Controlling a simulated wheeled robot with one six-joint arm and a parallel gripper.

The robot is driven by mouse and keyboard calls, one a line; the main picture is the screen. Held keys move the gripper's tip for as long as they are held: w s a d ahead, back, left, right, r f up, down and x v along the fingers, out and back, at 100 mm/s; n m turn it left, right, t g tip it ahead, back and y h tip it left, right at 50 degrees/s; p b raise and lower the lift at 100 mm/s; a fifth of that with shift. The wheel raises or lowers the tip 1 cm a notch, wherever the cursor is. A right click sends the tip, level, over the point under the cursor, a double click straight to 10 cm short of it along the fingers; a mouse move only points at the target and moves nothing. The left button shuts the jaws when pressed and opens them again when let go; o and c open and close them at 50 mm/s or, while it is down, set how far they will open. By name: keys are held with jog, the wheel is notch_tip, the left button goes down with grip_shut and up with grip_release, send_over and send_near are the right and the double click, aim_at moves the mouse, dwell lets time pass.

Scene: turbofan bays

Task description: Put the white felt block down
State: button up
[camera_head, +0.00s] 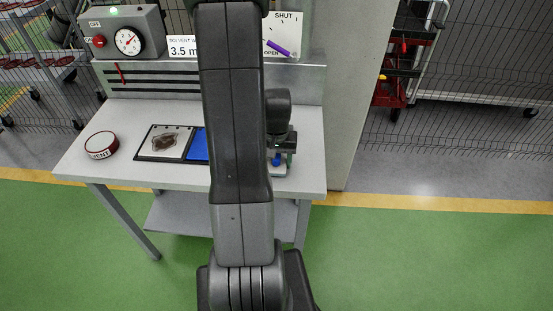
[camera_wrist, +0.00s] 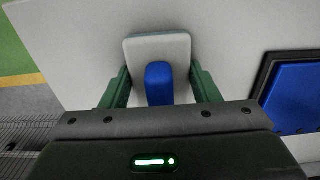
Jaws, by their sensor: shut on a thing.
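The white felt block (camera_head: 278,173) is pale with a rounded blue piece on it. It is at the right end of the grey workbench (camera_head: 308,177), partly behind my arm in the head view. In the wrist view the block (camera_wrist: 157,46) sits between the two green fingers, its blue piece in the middle. My gripper (camera_wrist: 160,80) is shut on it; in the head view my gripper (camera_head: 281,146) is low over the bench top. Whether the block's underside touches the bench I cannot tell.
Left of my arm lies a black-framed tray (camera_head: 144,158) with a brown-stained white panel (camera_head: 184,139) and a blue panel (camera_head: 198,147). A red-rimmed round dish (camera_head: 101,145) stands at the far left. A gauge box (camera_head: 126,33) is at the back. A pillar (camera_head: 350,90) rises behind the bench's right side.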

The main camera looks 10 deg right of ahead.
jog(key=shift+f, duration=0.1)
jog(key=shift+s+f+b, duration=0.25)
jog(key=shift+f+b, duration=0.25)
jog(key=shift+b, duration=0.15)
jog(key=o, duration=0.9)
jog(key=shift+s+a, duration=0.1)
jog(key=shift+s, duration=0.05)
jog(key=shift+o, duration=0.6)
jog(key=shift+w+r+p, duration=0.25)
jog(key=shift+r+p, duration=0.4)
notch_tip(320, 180, up, 12)
notch_tip(320, 180, down, 12)
jog(key=shift+w+f, duration=0.1)
jog(key=shift+w, duration=0.05)
